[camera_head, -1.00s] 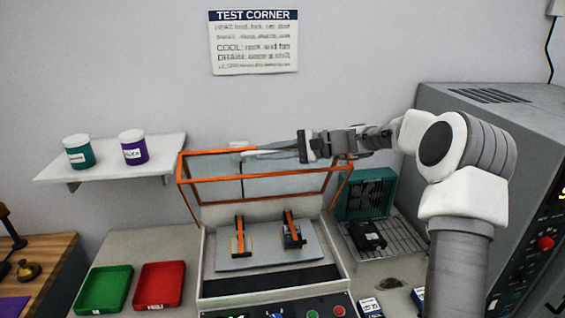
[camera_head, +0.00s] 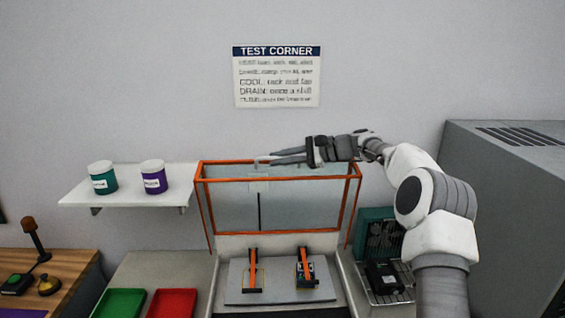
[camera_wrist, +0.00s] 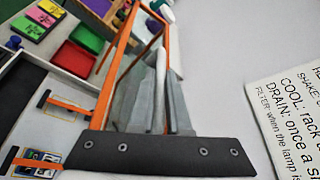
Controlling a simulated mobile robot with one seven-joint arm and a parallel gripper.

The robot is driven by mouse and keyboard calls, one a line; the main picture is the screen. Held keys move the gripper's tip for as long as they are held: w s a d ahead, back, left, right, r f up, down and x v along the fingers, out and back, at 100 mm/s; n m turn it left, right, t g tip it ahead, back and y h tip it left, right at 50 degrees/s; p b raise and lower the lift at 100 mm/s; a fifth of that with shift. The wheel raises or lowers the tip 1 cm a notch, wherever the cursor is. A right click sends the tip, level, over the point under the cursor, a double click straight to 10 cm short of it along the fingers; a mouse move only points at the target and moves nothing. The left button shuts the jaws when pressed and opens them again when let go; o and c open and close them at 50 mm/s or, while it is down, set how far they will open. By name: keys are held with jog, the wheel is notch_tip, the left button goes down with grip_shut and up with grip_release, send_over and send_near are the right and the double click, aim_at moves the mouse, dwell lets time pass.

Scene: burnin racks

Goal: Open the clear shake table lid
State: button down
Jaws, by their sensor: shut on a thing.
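The clear shake table lid (camera_head: 285,205) has an orange frame and stands raised, nearly upright, at the back of the shake table (camera_head: 232,291). My gripper (camera_head: 268,159) is at the lid's top edge, reaching in from the right. Its fingers are shut on a small pale part at the top edge, seemingly the lid's handle. In the wrist view my gripper (camera_wrist: 165,75) has its fingers close together beside the orange frame (camera_wrist: 107,75). The fingers partly hide the part between them.
A shelf (camera_head: 125,203) with two jars is at the left. A green fan unit (camera_head: 378,232) and rack stand at the right. A large grey cabinet (camera_head: 510,200) is at far right. Green (camera_head: 118,303) and red (camera_head: 172,303) trays lie front left.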

jog(key=shift+w+r+m+p, duration=0.15)
jog(key=shift+w+p, duration=0.05)
jog(key=shift+w, duration=0.45)
jog(key=shift+w+r+m+p, duration=0.15)
jog(key=shift+w, duration=0.45)
jog(key=c, duration=0.9)
grip_release()
jog(key=shift+d, duration=0.1)
jog(key=v, duration=1.7)
jog(key=shift+w+d+r, duration=0.1)
jog(key=shift+d+r, duration=0.05)
jog(key=shift+r, duration=0.05)
